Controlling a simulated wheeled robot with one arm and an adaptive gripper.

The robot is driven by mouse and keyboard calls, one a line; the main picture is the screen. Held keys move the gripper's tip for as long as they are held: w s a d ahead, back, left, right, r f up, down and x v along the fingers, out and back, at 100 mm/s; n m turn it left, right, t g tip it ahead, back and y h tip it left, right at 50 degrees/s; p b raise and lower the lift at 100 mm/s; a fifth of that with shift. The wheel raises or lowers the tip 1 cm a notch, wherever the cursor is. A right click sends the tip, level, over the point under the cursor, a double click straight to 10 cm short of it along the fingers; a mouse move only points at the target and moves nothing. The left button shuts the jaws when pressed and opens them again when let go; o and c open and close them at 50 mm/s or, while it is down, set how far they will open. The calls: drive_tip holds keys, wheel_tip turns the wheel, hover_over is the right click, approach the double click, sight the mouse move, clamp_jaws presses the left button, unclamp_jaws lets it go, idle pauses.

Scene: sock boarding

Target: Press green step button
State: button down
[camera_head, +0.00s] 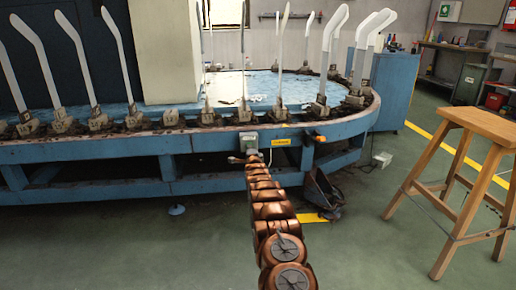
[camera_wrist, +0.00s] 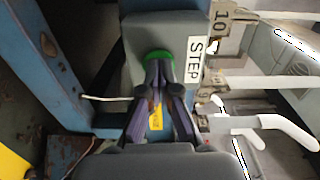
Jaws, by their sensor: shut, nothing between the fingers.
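In the wrist view the green step button (camera_wrist: 158,56) sits on a grey box (camera_wrist: 188,22) beside a white label (camera_wrist: 196,58) reading STEP. My gripper (camera_wrist: 158,62) is shut and empty, with its fingertips at the button and covering most of it. I cannot tell how far the button is pushed in. In the head view my gripper (camera_head: 254,154) is at the front rim of the blue machine, just below the small grey box (camera_head: 248,140). The button itself is hidden there.
The blue round machine (camera_head: 120,144) carries several upright white sock boards (camera_head: 117,50) along its edge. A wooden stool (camera_head: 470,125) stands on the right. A dark object (camera_head: 322,195) lies on the floor under the rim. Green floor (camera_head: 380,240) between machine and stool is clear.

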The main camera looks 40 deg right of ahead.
drive_tip(key=shift+w+r, duration=0.1)
drive_tip(key=shift+r, duration=0.25)
drive_tip(key=p+v, duration=0.5)
drive_tip(key=v, duration=0.9)
drive_tip(key=shift+f, duration=0.3)
idle(0.5)
drive_tip(key=shift+a, duration=0.1)
